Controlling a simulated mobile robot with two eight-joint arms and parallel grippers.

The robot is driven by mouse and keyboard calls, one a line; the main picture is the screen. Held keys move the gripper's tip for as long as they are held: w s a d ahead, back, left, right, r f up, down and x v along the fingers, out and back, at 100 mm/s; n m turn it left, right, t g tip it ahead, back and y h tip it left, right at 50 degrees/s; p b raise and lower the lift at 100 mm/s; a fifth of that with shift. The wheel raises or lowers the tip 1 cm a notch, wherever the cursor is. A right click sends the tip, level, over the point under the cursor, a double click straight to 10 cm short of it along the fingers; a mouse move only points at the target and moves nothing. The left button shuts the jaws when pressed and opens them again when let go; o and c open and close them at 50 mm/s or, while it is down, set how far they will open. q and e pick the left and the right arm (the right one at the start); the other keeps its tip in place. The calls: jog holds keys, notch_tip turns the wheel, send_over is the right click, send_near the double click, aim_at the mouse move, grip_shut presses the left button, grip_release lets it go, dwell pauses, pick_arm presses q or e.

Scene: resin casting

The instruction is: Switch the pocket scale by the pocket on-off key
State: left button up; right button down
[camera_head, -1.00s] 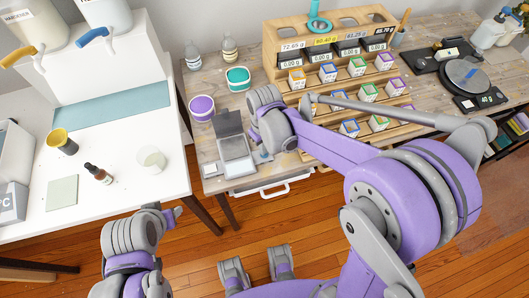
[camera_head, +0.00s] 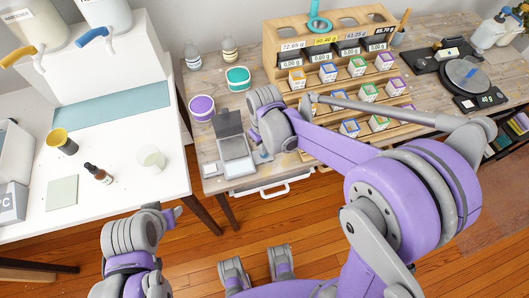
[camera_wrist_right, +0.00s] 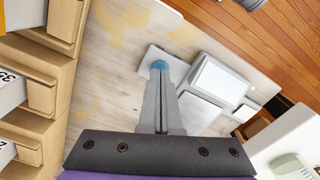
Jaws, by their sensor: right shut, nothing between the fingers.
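The pocket scale (camera_head: 236,150) is a small grey device with its dark lid (camera_head: 229,123) standing open, near the front edge of the wooden bench. It also shows in the right wrist view (camera_wrist_right: 217,80). Beside it is a small grey plate with a round blue key (camera_wrist_right: 159,64), which I take for the pocket on-off key. My right gripper (camera_wrist_right: 161,76) is shut and empty. Its fingertips point at the blue key and partly cover it; I cannot tell whether they touch. In the head view the right arm partly hides this spot. My left gripper (camera_head: 175,214) is low, by the white table's front edge.
A purple-lidded tub (camera_head: 202,107) and a teal-lidded tub (camera_head: 238,78) stand behind the scale. A wooden stepped rack (camera_head: 275,61) with small boxes is to the right. A white drawer handle (camera_head: 275,190) sticks out below the bench edge.

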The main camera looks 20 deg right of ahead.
jog(key=shift+f+b, duration=0.5)
jog(key=shift+f, duration=0.15)
jog(key=shift+r+p, duration=1.7)
jog(key=shift+r, duration=0.85)
jog(key=s+d+r+m+t+p, duration=0.1)
jog(key=s+d+r+m+t, duration=0.1)
jog(key=s, duration=0.5)
jog(key=s+d+r+m+t+p, duration=0.1)
jog(key=s+d+r+m+t, duration=0.2)
jog(key=s+r, duration=0.3)
jog(key=shift+s+d+r, duration=0.25)
jog(key=shift+s+d, duration=0.3)
jog(key=shift+d, duration=0.25)
